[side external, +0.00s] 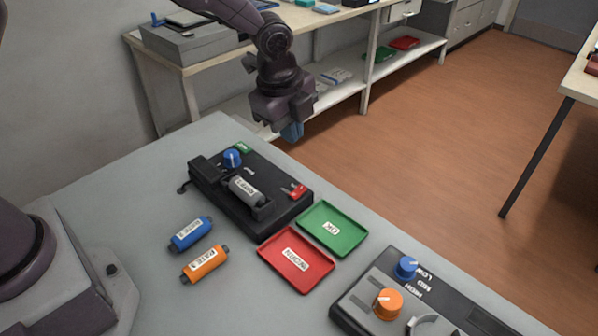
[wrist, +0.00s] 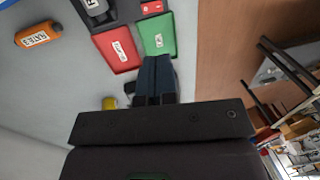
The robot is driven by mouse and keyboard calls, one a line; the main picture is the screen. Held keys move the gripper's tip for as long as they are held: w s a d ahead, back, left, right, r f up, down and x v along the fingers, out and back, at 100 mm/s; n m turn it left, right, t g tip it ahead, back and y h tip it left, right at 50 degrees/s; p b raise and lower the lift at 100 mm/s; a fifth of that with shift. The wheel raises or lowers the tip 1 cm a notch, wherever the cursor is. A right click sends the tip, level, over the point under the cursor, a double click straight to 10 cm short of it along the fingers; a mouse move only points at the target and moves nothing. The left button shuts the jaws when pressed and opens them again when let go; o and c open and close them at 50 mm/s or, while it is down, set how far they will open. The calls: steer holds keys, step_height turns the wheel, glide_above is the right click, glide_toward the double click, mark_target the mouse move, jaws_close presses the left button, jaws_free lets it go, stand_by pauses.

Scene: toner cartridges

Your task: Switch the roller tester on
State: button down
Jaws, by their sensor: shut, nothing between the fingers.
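The roller tester (side external: 222,205) is a black box on the grey table in the side external view. It has a blue knob (side external: 232,157), a green label (side external: 242,147) and a small red part with a pale lever (side external: 297,190). A grey labelled cartridge (side external: 246,190) lies in its cradle.
A blue cartridge (side external: 191,234) and an orange cartridge (side external: 205,264) lie left of a red tray (side external: 285,284). A green tray (side external: 340,247) adjoins it. A second black device (side external: 350,297) with blue and orange knobs stands at lower right. A shelved bench (side external: 160,62) stands behind.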

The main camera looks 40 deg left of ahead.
mark_target(298, 192)
steer(key=shift+f, duration=0.1)
steer(key=w+f, duration=0.1)
steer(key=f, duration=0.8)
steer(key=w+f, duration=0.1)
steer(key=f, duration=0.3)
steer(key=shift+w+f, duration=0.3)
steer(key=shift+w, duration=0.05)
steer(key=shift+f+g, duration=0.25)
steer(key=shift+g, duration=0.05)
steer(key=shift+s, duration=0.15)
steer(key=shift+s+r, duration=0.2)
steer(key=shift+s, duration=0.4)
